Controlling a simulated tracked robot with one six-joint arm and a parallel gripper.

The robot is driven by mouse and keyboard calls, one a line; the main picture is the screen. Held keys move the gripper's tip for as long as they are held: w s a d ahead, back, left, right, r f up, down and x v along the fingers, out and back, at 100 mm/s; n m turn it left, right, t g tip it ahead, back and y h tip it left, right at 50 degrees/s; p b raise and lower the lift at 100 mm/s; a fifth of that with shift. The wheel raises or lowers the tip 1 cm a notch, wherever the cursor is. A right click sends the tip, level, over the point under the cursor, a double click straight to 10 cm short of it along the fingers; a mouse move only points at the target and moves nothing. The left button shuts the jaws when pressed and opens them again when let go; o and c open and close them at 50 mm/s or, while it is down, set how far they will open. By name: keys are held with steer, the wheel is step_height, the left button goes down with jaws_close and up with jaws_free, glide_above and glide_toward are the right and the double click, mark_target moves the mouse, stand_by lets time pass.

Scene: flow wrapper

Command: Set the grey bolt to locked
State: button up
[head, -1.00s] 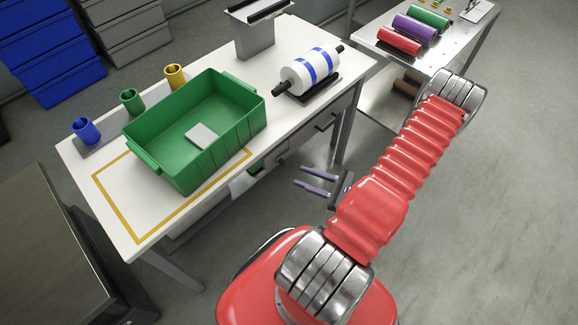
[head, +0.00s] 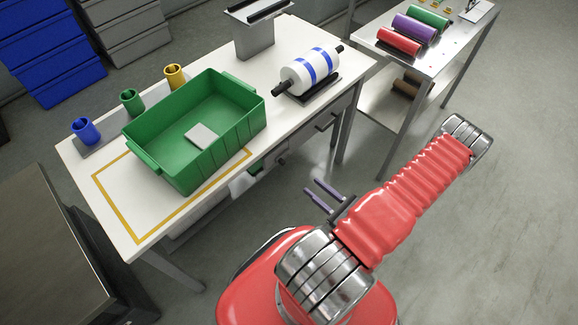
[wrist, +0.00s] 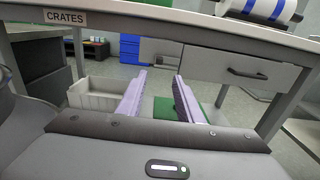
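I cannot make out a grey bolt for certain in either view. A small grey knob-like shape (head: 283,160) shows at the front of the bench, below its top, in the head view; I cannot tell what it is. My gripper (head: 313,186) is open and empty, in the air in front of the bench. In the wrist view its two pale purple fingers (wrist: 159,78) stand apart with nothing between them, pointing under the bench top. A grey drawer (wrist: 210,66) with a dark handle (wrist: 247,74) is to their right.
The white bench (head: 222,50) carries a green crate (head: 245,118), a blue-striped roll (head: 300,76) and coloured cups. A beige bin (wrist: 95,97) stands below the bench, near the CRATES label (wrist: 65,17). Clear floor (head: 500,230) lies to the right in the head view.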

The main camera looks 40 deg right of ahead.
mark_target(284, 164)
steer(key=shift+w+a, duration=0.2)
steer(key=shift+w, duration=6.55)
steer(key=shift+c, duration=0.4)
jaws_close()
